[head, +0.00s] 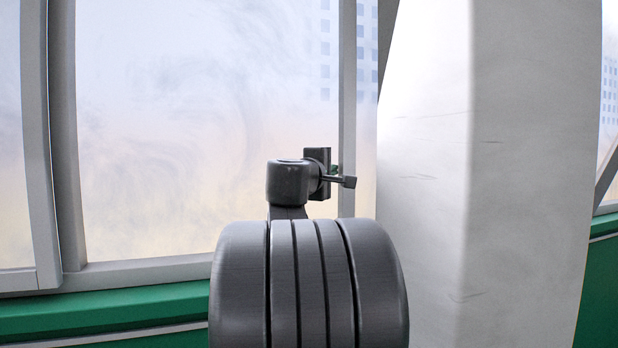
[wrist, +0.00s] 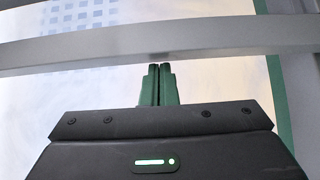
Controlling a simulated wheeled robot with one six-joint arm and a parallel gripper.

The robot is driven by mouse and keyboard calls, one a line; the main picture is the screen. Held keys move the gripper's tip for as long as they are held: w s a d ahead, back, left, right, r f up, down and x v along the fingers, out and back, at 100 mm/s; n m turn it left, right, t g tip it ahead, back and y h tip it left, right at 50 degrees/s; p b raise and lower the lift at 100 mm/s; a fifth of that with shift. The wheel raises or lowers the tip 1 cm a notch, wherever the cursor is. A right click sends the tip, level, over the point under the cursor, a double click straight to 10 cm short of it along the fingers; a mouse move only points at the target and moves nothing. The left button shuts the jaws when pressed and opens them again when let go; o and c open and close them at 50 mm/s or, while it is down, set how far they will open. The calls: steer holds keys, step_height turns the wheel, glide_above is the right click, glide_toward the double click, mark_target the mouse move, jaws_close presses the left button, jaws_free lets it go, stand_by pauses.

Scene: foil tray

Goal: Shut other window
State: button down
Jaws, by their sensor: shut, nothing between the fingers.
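The window (head: 190,120) fills the left and middle of the head view, with hazy glass in grey frames. A slim upright frame bar (head: 347,90) stands near its right side, with a narrow strip of glass beyond it. My gripper (head: 334,171) is in front of this bar, small and partly hidden by my own arm. In the wrist view my gripper (wrist: 159,68) has its green fingers together and empty. Their tips are at or very close to the edge of a grey frame bar (wrist: 200,38). I cannot tell whether they touch it.
A wide white pillar (head: 430,140) stands just right of the window. Beyond it, part of another window (head: 609,90) shows at the far right edge. Two overlapping frame uprights (head: 50,150) stand at the left. A green wall (head: 110,308) runs below the window.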

mark_target(359, 170)
steer(key=d, duration=0.2)
steer(key=w+d, duration=0.1)
steer(key=d, duration=0.2)
steer(key=w+d, duration=0.1)
steer(key=d, duration=0.1)
steer(key=shift+w+d, duration=0.15)
steer(key=shift+w, duration=0.1)
steer(key=shift+f+b, duration=0.1)
steer(key=shift+b, duration=0.2)
